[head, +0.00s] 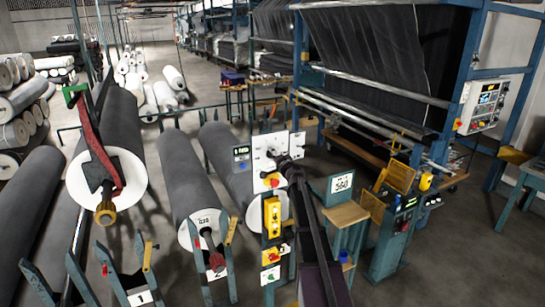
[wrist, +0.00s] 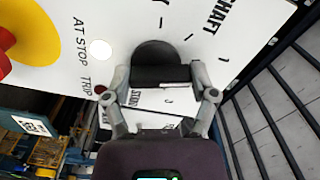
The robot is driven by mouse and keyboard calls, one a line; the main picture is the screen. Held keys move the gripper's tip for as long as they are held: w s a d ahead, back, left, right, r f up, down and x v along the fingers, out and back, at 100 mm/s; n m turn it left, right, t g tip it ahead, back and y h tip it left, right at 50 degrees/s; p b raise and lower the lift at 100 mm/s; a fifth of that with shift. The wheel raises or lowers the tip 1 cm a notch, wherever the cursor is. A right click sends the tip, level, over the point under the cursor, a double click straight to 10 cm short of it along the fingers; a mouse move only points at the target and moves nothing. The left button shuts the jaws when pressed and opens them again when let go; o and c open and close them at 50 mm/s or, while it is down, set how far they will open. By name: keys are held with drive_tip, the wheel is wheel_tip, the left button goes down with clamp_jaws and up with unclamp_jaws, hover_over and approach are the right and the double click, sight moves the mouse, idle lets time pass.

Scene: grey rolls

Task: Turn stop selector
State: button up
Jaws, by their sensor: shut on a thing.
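The stop selector appears as a black knob (wrist: 165,65) on a white panel (wrist: 110,22) in the wrist view. A short white mark shows on its near edge. My gripper (wrist: 163,82) is shut on the knob, one finger on each side. Printed ticks and words surround it, with "SHAFT" legible at upper right and "AT STOP" and "TRIP" at left. In the head view, my gripper (head: 282,163) reaches the white panel (head: 262,146) on its post; the knob is hidden there.
A red button with a yellow ring (wrist: 35,30) sits left of the knob. Below the panel hangs a yellow box (head: 272,217). Grey rolls (head: 185,175) lie left of the post. A stand with a "560" sign (head: 344,184) is right of my arm.

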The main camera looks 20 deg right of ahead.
drive_tip(key=shift+d, duration=0.1)
drive_tip(key=shift+m, duration=0.3)
drive_tip(key=shift+d, duration=0.1)
drive_tip(key=m, duration=0.5)
drive_tip(key=shift+d, duration=0.1)
drive_tip(key=m, duration=0.6)
drive_tip(key=shift+d, duration=0.1)
drive_tip(key=m, duration=0.6)
drive_tip(key=shift+s+f+m, duration=0.1)
drive_tip(key=shift+f+m, duration=0.1)
drive_tip(key=shift+m, duration=0.2)
drive_tip(key=m, duration=0.5)
drive_tip(key=shift+f+m+b, duration=0.1)
drive_tip(key=shift+m+b, duration=0.2)
drive_tip(key=shift+b, duration=0.05)
